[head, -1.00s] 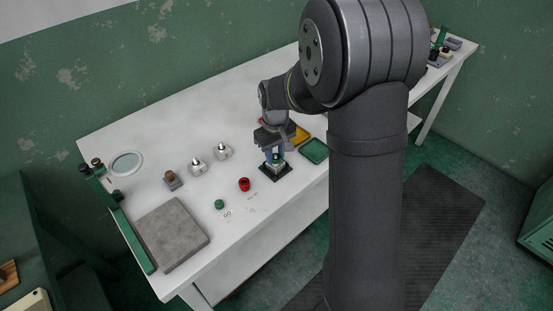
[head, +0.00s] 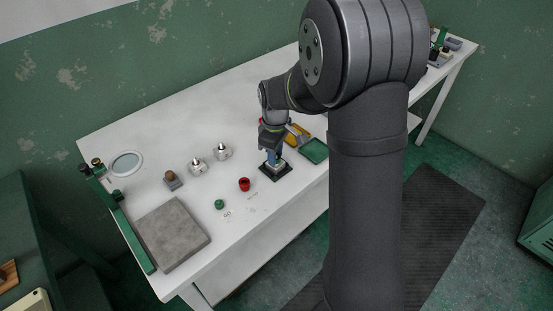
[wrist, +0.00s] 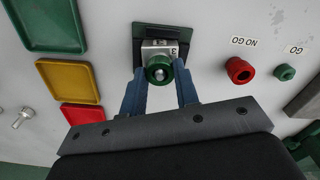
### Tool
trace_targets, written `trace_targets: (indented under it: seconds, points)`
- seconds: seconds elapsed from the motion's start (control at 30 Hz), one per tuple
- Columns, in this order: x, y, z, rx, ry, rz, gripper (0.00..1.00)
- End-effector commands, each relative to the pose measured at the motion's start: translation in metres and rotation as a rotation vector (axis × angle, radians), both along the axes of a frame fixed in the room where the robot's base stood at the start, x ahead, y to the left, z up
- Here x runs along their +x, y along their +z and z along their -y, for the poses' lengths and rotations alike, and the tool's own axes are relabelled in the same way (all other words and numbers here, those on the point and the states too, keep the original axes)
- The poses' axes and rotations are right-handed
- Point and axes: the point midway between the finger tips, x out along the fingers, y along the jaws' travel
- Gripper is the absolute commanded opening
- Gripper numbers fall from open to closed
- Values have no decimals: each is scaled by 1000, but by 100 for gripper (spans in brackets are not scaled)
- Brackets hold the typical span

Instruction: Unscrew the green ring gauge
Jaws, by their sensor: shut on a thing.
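The green ring gauge (wrist: 158,70) sits around a pale stud on a grey metal block (wrist: 158,45) marked 3. The block stands in a dark square fixture (head: 275,175) on the white bench. My gripper (wrist: 160,74) is shut on the ring, with one blue finger at each side of it. In the head view my gripper (head: 273,160) is over the fixture and hides most of the ring and block.
A red ring (wrist: 239,70) by the NO GO label and a small green piece (wrist: 285,72) by GO stand beside the fixture. Green (wrist: 47,23), yellow (wrist: 68,82) and red (wrist: 82,114) trays lie on the other side. Two metal parts (head: 197,166) stand nearby.

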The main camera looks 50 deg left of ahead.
Motion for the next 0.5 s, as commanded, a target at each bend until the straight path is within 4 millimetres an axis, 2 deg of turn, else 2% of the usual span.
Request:
trace_targets:
  seconds: [0.3,0.5]
  points:
    - [0,1,0,1,327,1,1]
    - [0,1,0,1,396,1,1]
